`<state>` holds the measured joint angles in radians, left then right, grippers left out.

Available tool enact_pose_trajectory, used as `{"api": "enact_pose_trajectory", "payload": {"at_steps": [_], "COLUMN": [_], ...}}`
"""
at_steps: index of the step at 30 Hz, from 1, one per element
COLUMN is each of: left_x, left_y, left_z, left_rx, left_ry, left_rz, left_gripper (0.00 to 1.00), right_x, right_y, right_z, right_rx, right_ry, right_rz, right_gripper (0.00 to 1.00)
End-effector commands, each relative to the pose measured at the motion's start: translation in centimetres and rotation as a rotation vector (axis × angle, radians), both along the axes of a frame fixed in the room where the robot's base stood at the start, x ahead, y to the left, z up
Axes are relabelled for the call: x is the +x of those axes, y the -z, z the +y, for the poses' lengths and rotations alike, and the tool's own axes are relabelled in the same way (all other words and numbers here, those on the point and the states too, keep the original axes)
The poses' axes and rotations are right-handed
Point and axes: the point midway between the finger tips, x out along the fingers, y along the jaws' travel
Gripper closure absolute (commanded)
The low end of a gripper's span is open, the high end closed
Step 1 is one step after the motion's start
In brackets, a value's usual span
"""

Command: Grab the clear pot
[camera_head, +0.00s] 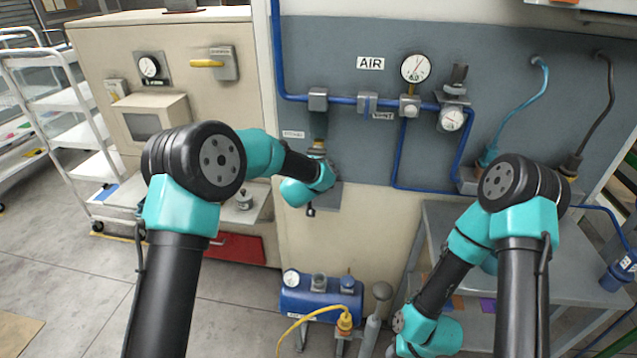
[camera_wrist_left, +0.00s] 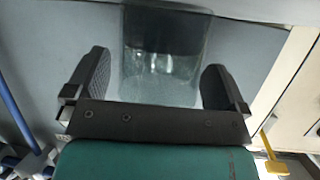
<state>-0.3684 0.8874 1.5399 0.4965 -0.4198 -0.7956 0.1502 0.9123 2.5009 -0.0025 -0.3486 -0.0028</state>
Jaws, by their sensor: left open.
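The clear pot (camera_wrist_left: 165,50) is a see-through glass-like vessel in the left wrist view, at the top middle. My left gripper (camera_wrist_left: 158,72) is open, with one black finger on each side of the pot in the picture. A gap shows between each finger and the pot's sides. I cannot tell how deep the pot sits between the fingers. The pot's upper end is cut off by the frame edge. My right gripper is not visible.
Blue air pipes (camera_head: 350,101) with gauges run along the grey panel (camera_head: 340,40). A blue tank (camera_head: 320,302) with a yellow hose stands below. A grey table (camera_head: 560,255) is at right, and a white trolley (camera_head: 75,101) is at left.

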Motion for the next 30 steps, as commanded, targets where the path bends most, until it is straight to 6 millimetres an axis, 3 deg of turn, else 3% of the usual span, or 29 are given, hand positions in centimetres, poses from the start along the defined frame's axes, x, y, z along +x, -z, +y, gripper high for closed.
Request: {"api": "enact_pose_trajectory", "payload": {"at_steps": [12, 27, 30], "left_x": [-0.02, -0.03, -0.03], "left_y": [-0.04, -0.06, -0.06], "left_z": [0.01, 0.01, 0.01], "left_rx": [0.0, 0.0, 0.0], "left_ry": [0.0, 0.0, 0.0], "left_rz": [0.0, -0.001, -0.001], "left_gripper": [0.0, 0.48, 0.5], "right_x": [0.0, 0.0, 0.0], "right_y": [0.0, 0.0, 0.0], "right_z": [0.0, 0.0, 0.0], "right_rx": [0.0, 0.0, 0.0], "right_ry": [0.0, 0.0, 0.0], "right_rz": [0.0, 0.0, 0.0], "right_gripper": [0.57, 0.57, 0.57]}}
